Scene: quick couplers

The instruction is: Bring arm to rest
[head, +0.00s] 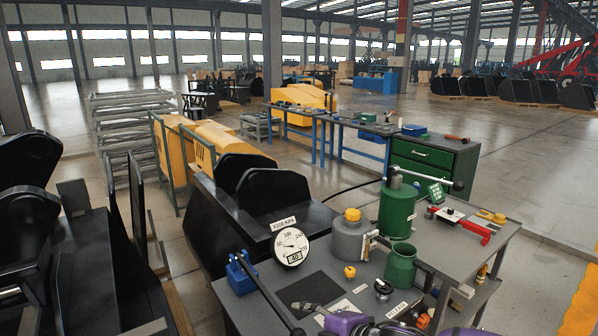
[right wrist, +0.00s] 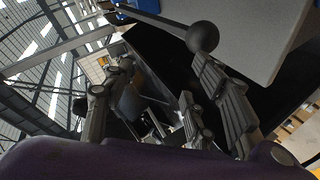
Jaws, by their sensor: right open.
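In the head view, a purple and grey part of my arm (head: 345,322) shows at the bottom edge over the front of the grey bench (head: 265,296). The lever (head: 265,292) rises there from a blue base (head: 240,272). My left gripper is not in view.
The bench holds a round gauge (head: 291,246), a grey canister with yellow cap (head: 352,236), a green cylinder (head: 397,210), a green pot (head: 400,265) and a red-handled tool (head: 466,224). Black buckets (head: 255,215) stand behind it. Open floor lies at the right.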

